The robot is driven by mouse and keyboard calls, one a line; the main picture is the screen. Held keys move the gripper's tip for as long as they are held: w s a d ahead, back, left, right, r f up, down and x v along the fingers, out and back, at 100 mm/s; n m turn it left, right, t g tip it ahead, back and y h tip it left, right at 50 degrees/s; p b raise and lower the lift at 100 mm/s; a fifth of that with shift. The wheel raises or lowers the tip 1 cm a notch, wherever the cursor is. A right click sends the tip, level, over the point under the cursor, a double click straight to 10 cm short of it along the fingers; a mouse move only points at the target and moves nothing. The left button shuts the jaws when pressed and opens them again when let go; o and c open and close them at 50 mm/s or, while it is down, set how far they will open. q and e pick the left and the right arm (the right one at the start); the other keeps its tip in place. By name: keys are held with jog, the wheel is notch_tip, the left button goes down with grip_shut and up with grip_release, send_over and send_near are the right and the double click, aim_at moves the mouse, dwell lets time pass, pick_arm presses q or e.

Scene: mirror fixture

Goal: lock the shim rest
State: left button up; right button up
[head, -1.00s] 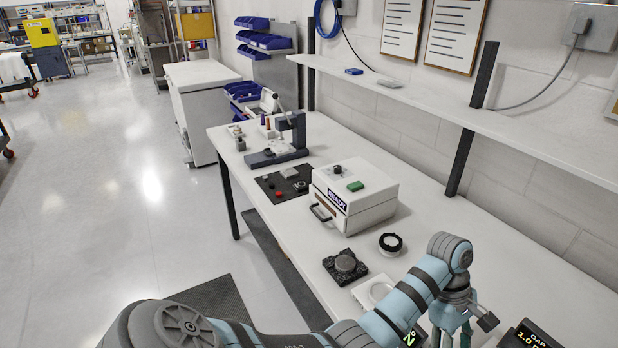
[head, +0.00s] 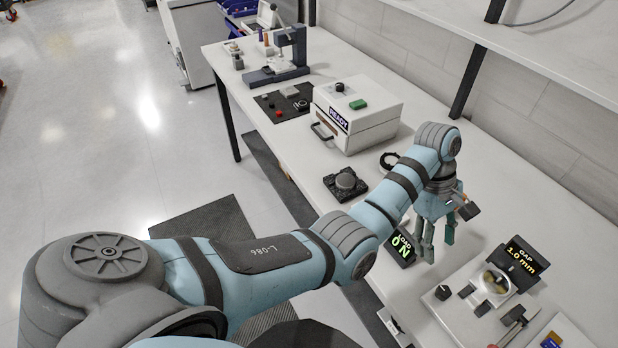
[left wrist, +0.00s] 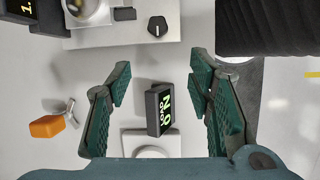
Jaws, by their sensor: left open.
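The mirror fixture (head: 490,288) is a pale plate at the lower right of the head view, with a round mirror (head: 494,281) and a "GAP 1.0 mm" display (head: 521,262). A small dark knob (head: 443,292) sits on its near left corner, and the knob also shows at the top of the left wrist view (left wrist: 157,26). I cannot tell which part is the shim rest. My left gripper (head: 435,245) is open and empty, pointing down over the bench left of the fixture. In the wrist view its fingers (left wrist: 160,100) stand apart, with the LOAD display (left wrist: 160,110) seen between them.
The LOAD display (head: 400,248) stands just left of the gripper. An orange-handled piece (left wrist: 47,126) lies on the wall side.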

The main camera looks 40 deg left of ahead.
pick_arm(q)
jog(key=s+a+f+m, duration=0.1)
jog(key=s+a+f, duration=0.1)
jog(key=f, duration=0.1)
jog(key=s+a+f+m+t, duration=0.1)
jog(key=s+a+f, duration=0.1)
jog(key=a+f, duration=0.1)
jog(key=s+a+f+m+t+y, duration=0.1)
jog(key=a+f, duration=0.2)
jog(key=f, duration=0.2)
jog(key=shift+s+a, duration=0.2)
jog(key=shift+s, duration=0.2)
jog(key=s+a+f+m+t+y, duration=0.1)
jog(key=s+a+f+m, duration=0.1)
jog(key=s+a, duration=0.2)
jog(key=s+a+f+m+t+y, duration=0.1)
jog(key=s+a+f+m, duration=0.1)
jog(key=s+a, duration=0.3)
jog(key=s+m, duration=0.1)
jog(key=s, duration=0.2)
jog(key=shift+s+a+m+y, duration=0.15)
jog(key=shift+s+m+y, duration=0.1)
jog(key=shift+m+y, duration=0.05)
jog(key=shift+f, duration=0.1)
